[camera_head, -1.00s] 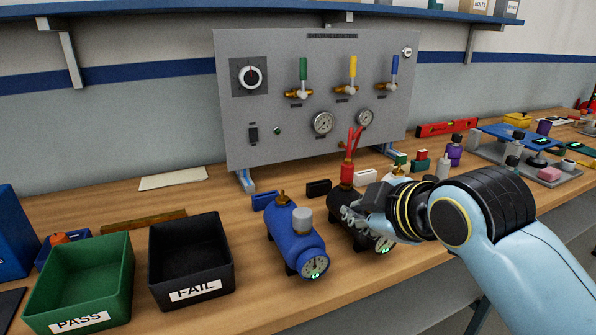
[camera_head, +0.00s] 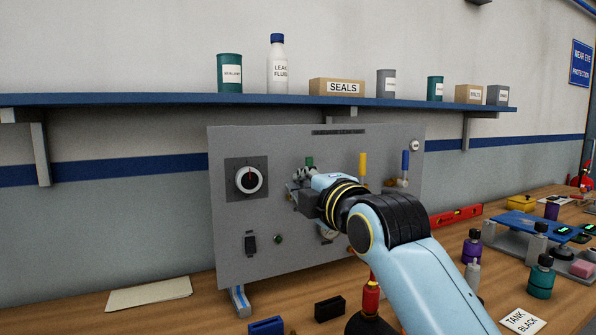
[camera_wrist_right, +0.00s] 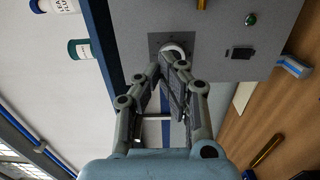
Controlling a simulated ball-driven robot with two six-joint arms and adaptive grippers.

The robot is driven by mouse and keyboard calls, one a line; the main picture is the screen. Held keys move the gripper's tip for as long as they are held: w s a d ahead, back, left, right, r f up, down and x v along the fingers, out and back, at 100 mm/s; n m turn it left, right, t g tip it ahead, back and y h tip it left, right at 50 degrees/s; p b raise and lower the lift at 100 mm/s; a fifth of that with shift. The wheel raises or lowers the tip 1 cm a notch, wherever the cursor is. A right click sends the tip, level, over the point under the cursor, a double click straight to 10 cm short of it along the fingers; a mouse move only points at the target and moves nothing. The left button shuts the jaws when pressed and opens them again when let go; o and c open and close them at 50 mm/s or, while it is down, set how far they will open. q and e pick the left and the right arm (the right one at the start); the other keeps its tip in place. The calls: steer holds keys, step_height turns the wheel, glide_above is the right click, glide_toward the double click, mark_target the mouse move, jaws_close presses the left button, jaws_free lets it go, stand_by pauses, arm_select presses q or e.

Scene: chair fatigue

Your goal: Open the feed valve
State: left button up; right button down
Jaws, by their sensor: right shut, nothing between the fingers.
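The grey panel (camera_head: 222,215) carries three valves with upright green (camera_head: 310,161), yellow (camera_head: 363,162) and blue (camera_head: 405,160) handles. I cannot read which label marks the feed valve. My right gripper (camera_head: 298,178) is shut and empty in front of the panel, just below and left of the green handle's top. The gripper and wrist hide the rest of that handle and its brass body; I cannot tell whether they touch. In the right wrist view, the gripper's fingers (camera_wrist_right: 165,65) come together in front of the black-and-white knob (camera_wrist_right: 173,49). My left gripper is out of view.
A dial knob (camera_head: 248,180), a switch (camera_head: 250,243) and a green lamp (camera_head: 279,239) sit on the panel's left side. A blue shelf (camera_head: 120,99) with bottles and boxes runs above. Black (camera_head: 330,308) and blue (camera_head: 266,326) blocks lie on the bench below.

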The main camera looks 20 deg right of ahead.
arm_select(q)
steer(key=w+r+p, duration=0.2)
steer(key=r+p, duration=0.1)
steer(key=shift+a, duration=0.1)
arm_select(e)
steer(key=w+d, duration=0.4)
steer(key=w, duration=0.6)
steer(key=shift+w, duration=0.25)
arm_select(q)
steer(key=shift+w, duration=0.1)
arm_select(e)
steer(key=shift+w+d, duration=0.1)
steer(key=shift+d, duration=0.05)
